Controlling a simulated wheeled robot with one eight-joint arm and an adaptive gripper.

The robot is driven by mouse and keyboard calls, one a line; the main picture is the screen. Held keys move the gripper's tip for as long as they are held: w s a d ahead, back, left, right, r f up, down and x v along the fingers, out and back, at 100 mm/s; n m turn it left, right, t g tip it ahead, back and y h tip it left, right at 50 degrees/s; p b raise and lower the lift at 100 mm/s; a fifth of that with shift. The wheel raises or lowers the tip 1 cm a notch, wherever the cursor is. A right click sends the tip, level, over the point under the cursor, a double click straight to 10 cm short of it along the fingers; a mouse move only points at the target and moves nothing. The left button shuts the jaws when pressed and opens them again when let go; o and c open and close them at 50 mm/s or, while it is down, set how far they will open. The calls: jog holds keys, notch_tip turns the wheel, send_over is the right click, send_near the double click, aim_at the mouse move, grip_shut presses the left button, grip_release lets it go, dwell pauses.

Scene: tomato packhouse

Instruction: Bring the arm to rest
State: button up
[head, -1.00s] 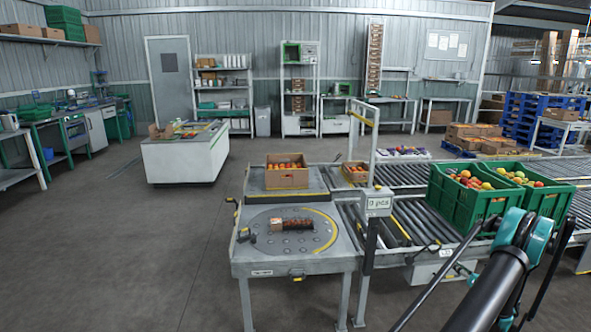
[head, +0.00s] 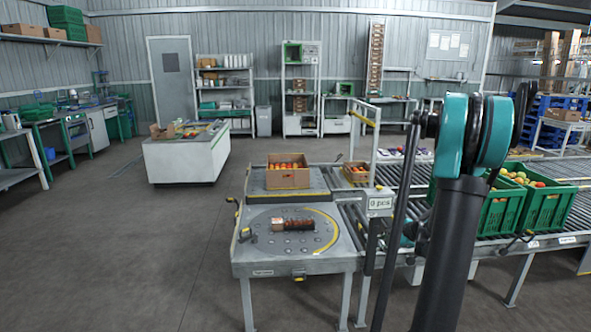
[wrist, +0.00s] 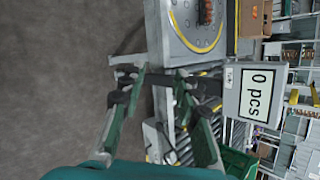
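My arm (head: 450,240) stands nearly upright at the right of the head view, with its teal joint at the top, in front of the roller conveyor and a green crate. My gripper (wrist: 160,79) shows in the wrist view with its two fingers apart and nothing between them. It is open. Past the fingertips are the grey weighing table and a display (wrist: 258,93) reading "0 pcs". In the head view the fingers cannot be made out clearly behind the arm.
A round perforated plate (head: 264,242) on the front table (head: 290,265) bears a small dark red pack (head: 292,225). A cardboard box of tomatoes (head: 288,178) stands behind it. Green crates (head: 548,212) of tomatoes stand on the conveyor at right. The floor at left is clear.

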jog(key=s+a+r+n+g+h, duration=0.2)
jog(key=s+a+n+g, duration=0.1)
jog(key=s+a+n, duration=0.75)
jog(key=s+a+f+n+h, duration=0.1)
jog(key=s+n, duration=0.3)
jog(key=s, duration=0.6)
jog(key=s+a+f+n+h, duration=0.1)
jog(key=s+n, duration=0.3)
jog(key=s, duration=0.5)
jog(key=shift+s+a+f+n+g+h, duration=0.3)
jog(key=shift+s+a+f+n+g, duration=0.05)
jog(key=shift+s+a+g, duration=0.05)
jog(key=shift+c, duration=0.5)
